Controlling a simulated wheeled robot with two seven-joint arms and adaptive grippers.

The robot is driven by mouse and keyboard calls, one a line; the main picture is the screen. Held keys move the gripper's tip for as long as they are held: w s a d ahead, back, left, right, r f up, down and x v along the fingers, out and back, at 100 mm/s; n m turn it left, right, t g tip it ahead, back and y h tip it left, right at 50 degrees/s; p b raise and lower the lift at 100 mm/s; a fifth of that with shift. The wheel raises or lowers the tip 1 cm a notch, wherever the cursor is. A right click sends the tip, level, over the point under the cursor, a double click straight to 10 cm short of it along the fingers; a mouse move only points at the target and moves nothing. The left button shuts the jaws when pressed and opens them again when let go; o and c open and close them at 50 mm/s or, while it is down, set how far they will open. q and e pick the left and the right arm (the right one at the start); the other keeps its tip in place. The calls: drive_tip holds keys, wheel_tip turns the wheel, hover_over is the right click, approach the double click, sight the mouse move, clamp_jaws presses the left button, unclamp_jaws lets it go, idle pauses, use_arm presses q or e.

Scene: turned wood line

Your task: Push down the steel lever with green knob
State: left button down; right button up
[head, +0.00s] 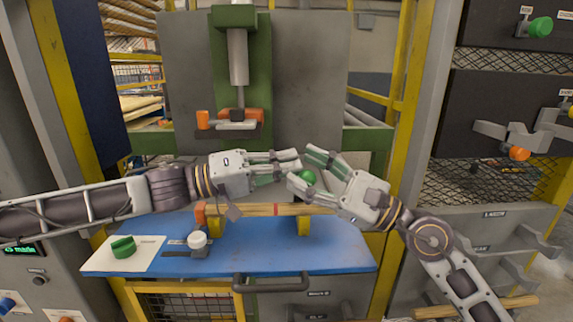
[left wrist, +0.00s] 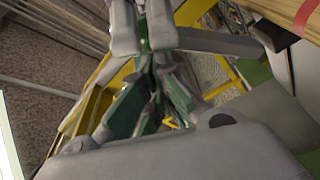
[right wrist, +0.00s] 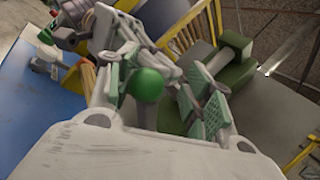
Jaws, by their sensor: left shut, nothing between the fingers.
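A round green knob (head: 307,176) stands above the blue bench, in front of the press. In the right wrist view the green knob (right wrist: 146,85) tops a grey steel lever (right wrist: 145,114); its lower part is hidden. My right gripper (head: 305,166) is open, with its fingers on either side of the knob; whether they touch it I cannot tell. My left gripper (head: 298,160) is shut and empty, its fingertips just left of and above the knob. In the left wrist view its green-padded fingers (left wrist: 155,75) are together.
A wooden bar (head: 265,210) lies across supports on the blue bench (head: 340,258). The press (head: 238,60) rises behind. Another green knob (head: 540,28) is on the right rack. The fingertips of both grippers are close together.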

drive_tip(key=v, duration=1.1)
drive_tip(key=shift+s+d+f, duration=0.15)
drive_tip(key=shift+d+f, duration=0.05)
drive_tip(key=shift+d, duration=0.05)
idle(0.6)
drive_tip(key=shift+d+m, duration=0.1)
drive_tip(key=shift+m, duration=0.2)
